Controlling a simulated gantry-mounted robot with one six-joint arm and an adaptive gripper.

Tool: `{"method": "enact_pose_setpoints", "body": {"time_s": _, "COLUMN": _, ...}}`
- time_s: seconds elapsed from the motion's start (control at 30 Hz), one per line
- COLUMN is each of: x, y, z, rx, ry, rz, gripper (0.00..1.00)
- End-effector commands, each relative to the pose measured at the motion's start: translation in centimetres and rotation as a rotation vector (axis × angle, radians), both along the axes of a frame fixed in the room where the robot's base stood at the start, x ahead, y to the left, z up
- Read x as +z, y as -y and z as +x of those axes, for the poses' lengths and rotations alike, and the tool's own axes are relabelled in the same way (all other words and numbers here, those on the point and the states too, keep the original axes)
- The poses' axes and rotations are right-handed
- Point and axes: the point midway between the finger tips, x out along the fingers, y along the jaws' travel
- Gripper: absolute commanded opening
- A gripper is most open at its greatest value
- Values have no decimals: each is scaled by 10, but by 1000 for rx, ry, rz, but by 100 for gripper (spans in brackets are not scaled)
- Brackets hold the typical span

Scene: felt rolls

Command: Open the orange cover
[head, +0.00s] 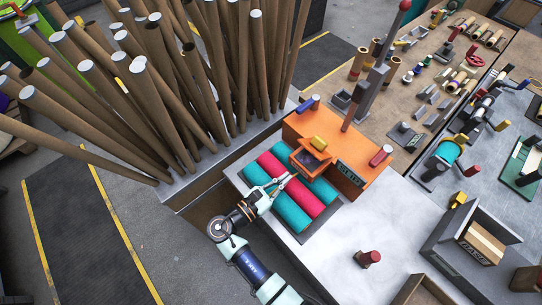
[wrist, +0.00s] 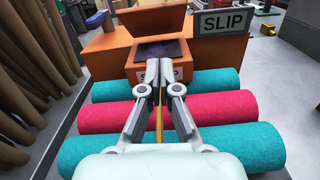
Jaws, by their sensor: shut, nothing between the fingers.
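A small orange box (head: 300,160) juts from the front of a larger orange housing (head: 345,185). In the wrist view its orange rim (wrist: 137,55) surrounds a dark purplish top area. An orange panel (wrist: 150,20) stands behind it; I cannot tell for certain whether this is the cover standing raised. A yellow block (head: 318,143) sits just behind the box in the head view. My gripper (head: 291,178) is shut and empty. In the wrist view its fingertips (wrist: 159,64) overlap the front of the box and hide part of its label; contact is unclear.
A SLIP sign (head: 350,173) stands to the box's right. Many tall brown tubes (head: 180,85) crowd the left. The pale tabletop (head: 345,225) at front right is mostly clear.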

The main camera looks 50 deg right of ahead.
Motion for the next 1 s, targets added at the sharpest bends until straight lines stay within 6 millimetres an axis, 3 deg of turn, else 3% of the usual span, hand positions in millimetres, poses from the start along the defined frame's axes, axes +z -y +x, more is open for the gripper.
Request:
{"method": "enact_pose_setpoints", "body": {"time_s": 0.1, "x": 4, "y": 2, "z": -3, "rx": -13, "ry": -107, "rz": -41, "gripper": 0}}
{"method": "enact_pose_setpoints", "body": {"time_s": 0.27, "x": 4, "y": 7, "z": -4, "rx": -14, "ry": -109, "rz": -43, "gripper": 0}}
{"method": "enact_pose_setpoints", "body": {"time_s": 0.7, "x": 9, "y": 81, "z": -22, "rx": -15, "ry": -104, "rz": -41, "gripper": 0}}
{"method": "enact_pose_setpoints", "body": {"time_s": 1.0, "x": 11, "y": 100, "z": -26, "rx": -12, "ry": -104, "rz": -41, "gripper": 0}}
